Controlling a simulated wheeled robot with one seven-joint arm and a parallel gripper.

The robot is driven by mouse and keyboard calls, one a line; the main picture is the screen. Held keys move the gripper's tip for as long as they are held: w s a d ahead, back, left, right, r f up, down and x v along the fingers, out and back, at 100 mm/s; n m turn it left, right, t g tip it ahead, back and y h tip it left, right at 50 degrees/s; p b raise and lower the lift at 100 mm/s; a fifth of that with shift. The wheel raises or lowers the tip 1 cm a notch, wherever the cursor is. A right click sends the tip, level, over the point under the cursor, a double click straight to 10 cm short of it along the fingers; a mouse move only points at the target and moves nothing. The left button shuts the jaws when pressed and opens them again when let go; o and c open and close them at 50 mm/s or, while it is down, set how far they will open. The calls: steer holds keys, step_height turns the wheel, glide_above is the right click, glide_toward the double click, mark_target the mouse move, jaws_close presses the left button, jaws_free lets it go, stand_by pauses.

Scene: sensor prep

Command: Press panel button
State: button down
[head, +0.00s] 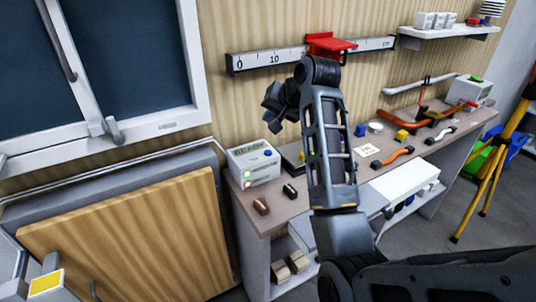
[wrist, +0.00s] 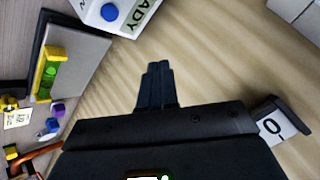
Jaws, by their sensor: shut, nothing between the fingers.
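A white panel box (head: 262,172) with a "READY" label stands at the left end of the workbench, against the wall. A round blue button (head: 268,153) is on its face, with a green and a red round spot at the lower left. In the wrist view the panel box (wrist: 127,27) is cut off at the top edge, and its blue button (wrist: 109,12) shows. My gripper (head: 272,103) is above the box, apart from it. In the wrist view my gripper's fingertips (wrist: 158,68) are together and empty, pointing toward the ribbed wall, below and right of the button.
A wall ruler (head: 270,59) with a red slider (head: 328,43) is above the workbench (head: 262,217). Orange-handled tools, a yellow block (head: 402,135) and small parts lie to the right. A yellow-green level (wrist: 47,75) lies near the box. A wooden board (head: 130,240) leans at left.

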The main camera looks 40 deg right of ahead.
steer(key=b, duration=0.6)
glide_above(271, 153)
step_height(271, 153, down, 6)
steer(key=shift+f, duration=1)
steer(key=shift+f, duration=0.2)
stand_by(0.8)
steer(key=shift+f, duration=0.2)
steer(key=shift+f, duration=0.4)
stand_by(0.6)
stand_by(0.4)
steer(key=shift+r+p, duration=0.85)
steer(key=shift+p, duration=0.15)
